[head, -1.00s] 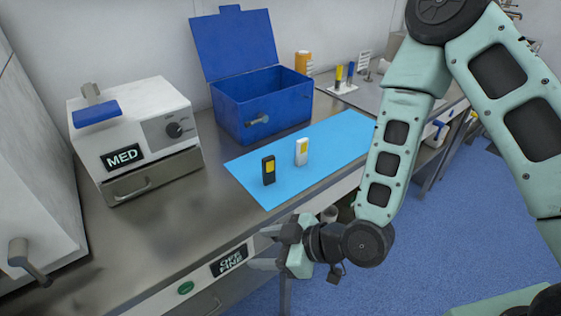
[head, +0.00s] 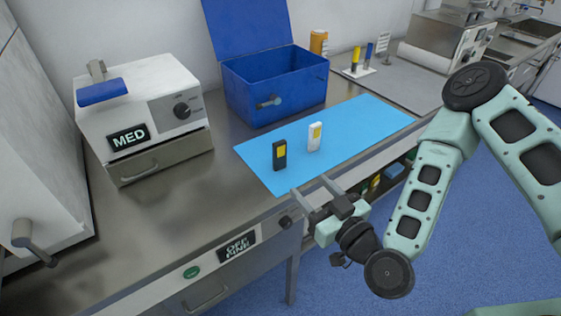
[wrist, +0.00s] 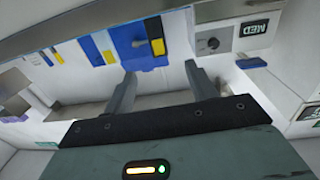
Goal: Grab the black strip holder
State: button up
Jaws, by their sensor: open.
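The black strip holder (head: 279,157) stands upright on the blue mat (head: 350,135), with a yellow patch on its face. A similar white holder (head: 314,138) with a yellow patch stands just behind it and to the right. My gripper (head: 309,188) is open and empty at the front edge of the counter, in front of and slightly right of the black holder, apart from it. In the wrist view, the black holder (wrist: 154,28) shows beyond the gap between the open fingers (wrist: 160,72).
An open blue box (head: 270,88) stands behind the mat. A white MED device (head: 140,108) stands to the left. An orange container (head: 318,42) and a small rack (head: 359,70) stand at the back. Bare counter lies left of the mat.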

jog(key=b, duration=1)
send_near(281, 150)
jog(key=shift+w+a+f, duration=0.25)
jog(key=shift+w+a, duration=0.05)
jog(key=shift+w, duration=0.25)
jog(key=shift+w+a+f, duration=0.25)
jog(key=shift+w+a, duration=0.1)
jog(key=shift+w, duration=0.2)
jog(key=shift+w+a+b, duration=0.1)
jog(key=shift+a+b, duration=0.05)
jog(key=shift+b, duration=1)
jog(key=shift+a+b, duration=0.1)
jog(key=shift+b, duration=0.85)
jog(key=shift+w+a+r+p, duration=0.15)
jog(key=shift+w+p, duration=0.15)
jog(key=shift+w+a+r+p, duration=0.15)
jog(key=shift+w+a+p, duration=0.1)
jog(key=shift+w, duration=0.1)
jog(key=shift+d+p+x, duration=0.2)
jog(key=shift+p+x, duration=0.3)
jog(key=shift+x, duration=2.6)
jog(key=shift+w+r, duration=0.1)
